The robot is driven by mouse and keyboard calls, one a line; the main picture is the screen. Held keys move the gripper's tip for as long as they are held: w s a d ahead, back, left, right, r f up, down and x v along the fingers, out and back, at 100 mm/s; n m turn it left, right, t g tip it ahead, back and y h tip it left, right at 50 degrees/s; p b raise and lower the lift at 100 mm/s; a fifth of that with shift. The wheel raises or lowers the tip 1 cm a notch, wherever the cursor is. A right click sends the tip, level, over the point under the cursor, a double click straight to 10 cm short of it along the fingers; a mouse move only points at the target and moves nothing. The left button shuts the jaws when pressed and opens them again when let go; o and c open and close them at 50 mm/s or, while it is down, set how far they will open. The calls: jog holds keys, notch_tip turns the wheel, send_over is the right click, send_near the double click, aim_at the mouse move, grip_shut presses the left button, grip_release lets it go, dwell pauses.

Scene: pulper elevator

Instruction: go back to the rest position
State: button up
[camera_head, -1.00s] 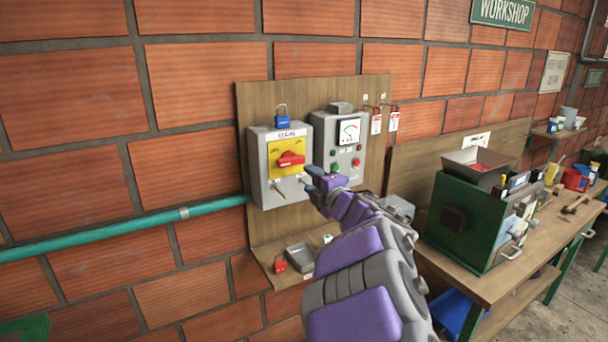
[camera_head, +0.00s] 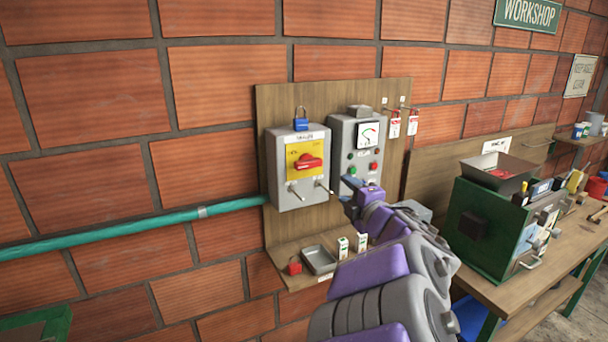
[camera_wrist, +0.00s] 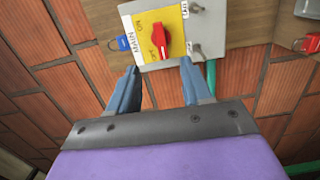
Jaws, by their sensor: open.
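My gripper (camera_head: 345,190) is in front of the wooden panel board (camera_head: 268,105), to the right of and below the main switch box (camera_head: 285,188) in the head view. In the wrist view its two blue fingers (camera_wrist: 158,85) are spread apart with nothing between them. The red rotary handle (camera_head: 307,162) on the yellow plate (camera_head: 297,150) lies beyond the fingertips; it also shows in the wrist view (camera_wrist: 160,42). My arm hides part of the board's lower right.
A grey meter box (camera_head: 345,130) is beside the switch box. A green machine (camera_head: 487,220) stands on the workbench (camera_head: 522,300) at right. A teal pipe (camera_head: 130,232) runs along the wall at left.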

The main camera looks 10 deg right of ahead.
jog(key=s+d+m+g+h, duration=0.2)
jog(key=s+d+m+h, duration=0.55)
jog(key=d+m, duration=0.2)
jog(key=s+f+m+g+h, duration=0.3)
jog(key=s+f+m+g, duration=0.3)
jog(key=s, duration=0.3)
jog(key=s+a+f+m+g+y, duration=0.1)
jog(key=s+a+f+g+y, duration=0.1)
jog(key=s, duration=0.8)
jog(key=s+a+f+m+g+y, duration=0.2)
jog(key=s+a+f+g, duration=0.3)
jog(key=s, duration=0.6)
jog(key=s+a+f+m+g+y, duration=0.1)
jog(key=s+a+f+g+y, duration=0.1)
jog(key=s+a+f+g, duration=0.2)
jog(key=s+a+f, duration=0.2)
jog(key=s+a, duration=0.2)
jog(key=s, duration=0.2)
jog(key=shift+s+a+f+m, duration=0.3)
jog(key=shift+a+m, duration=0.05)
